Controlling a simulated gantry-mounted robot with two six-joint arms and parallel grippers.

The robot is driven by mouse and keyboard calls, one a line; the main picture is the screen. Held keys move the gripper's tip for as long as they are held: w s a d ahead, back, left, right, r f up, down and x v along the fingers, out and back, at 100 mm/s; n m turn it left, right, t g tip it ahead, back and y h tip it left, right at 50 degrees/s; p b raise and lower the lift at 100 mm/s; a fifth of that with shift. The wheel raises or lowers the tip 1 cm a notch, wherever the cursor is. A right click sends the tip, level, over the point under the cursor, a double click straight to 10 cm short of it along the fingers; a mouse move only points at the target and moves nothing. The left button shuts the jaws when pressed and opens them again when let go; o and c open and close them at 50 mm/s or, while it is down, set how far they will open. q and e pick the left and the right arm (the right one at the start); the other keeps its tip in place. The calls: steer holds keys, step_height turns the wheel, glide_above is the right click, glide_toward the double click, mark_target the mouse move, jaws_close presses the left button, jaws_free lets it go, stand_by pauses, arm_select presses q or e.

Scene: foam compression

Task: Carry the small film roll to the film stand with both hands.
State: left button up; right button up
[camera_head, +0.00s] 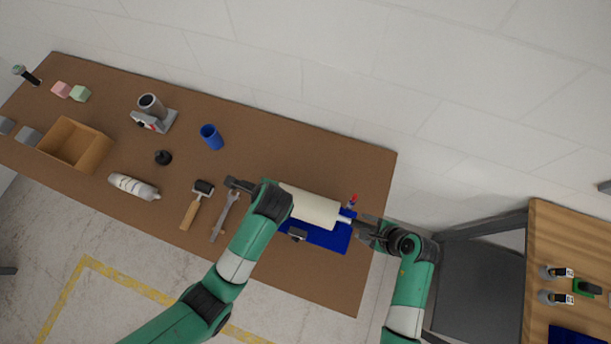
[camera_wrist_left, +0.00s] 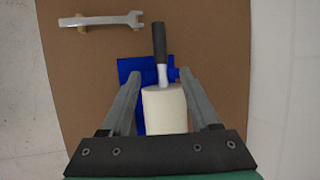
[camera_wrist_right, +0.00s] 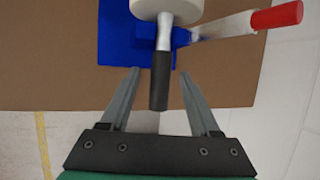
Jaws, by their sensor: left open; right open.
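The film roll, a cream cylinder (camera_head: 312,208) with silver rod ends and dark handles, lies at a blue base (camera_head: 325,238) on the brown table. My left gripper (camera_wrist_left: 160,74) is open above the roll; its fingers straddle the roll's end and rod in the left wrist view, and the dark handle (camera_wrist_left: 158,42) points away beyond them.
A red-handled tool (camera_wrist_right: 272,19) lies beside the right rod end. A wooden table (camera_head: 550,230) is at right.

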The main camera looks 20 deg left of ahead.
steer(key=v, duration=0.9)
steer(key=shift+r, duration=0.1)
